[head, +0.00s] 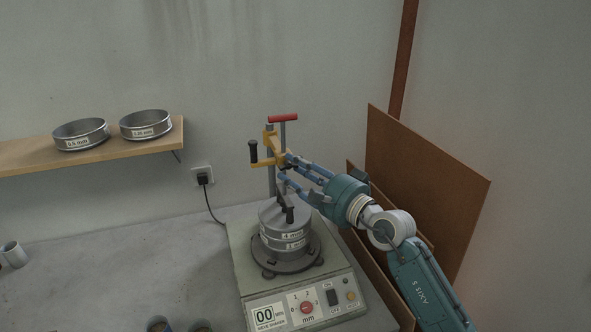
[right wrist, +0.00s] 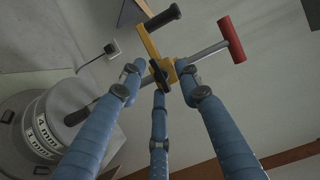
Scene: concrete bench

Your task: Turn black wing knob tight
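The black wing knob (right wrist: 159,74) sits on the yellow clamp (right wrist: 157,42) in the right wrist view. In the head view the clamp (head: 270,155) is on an upright rod at the back of the sieve shaker (head: 240,268), and my fingers hide the knob there. My right gripper (head: 285,168) reaches in from the right with its blue fingertips at the clamp. In the right wrist view its three fingers (right wrist: 160,78) surround the knob, with small gaps visible at its sides, so it looks open. My left gripper is out of view.
The clamp carries a black handle (head: 253,151) and a red T-handle (head: 283,118). Stacked sieves (head: 287,240) stand on the shaker below my fingers. Brown boards (head: 425,180) lean at the right wall. A shelf (head: 100,155) with two sieves is at left. The bench left of the shaker is mostly clear.

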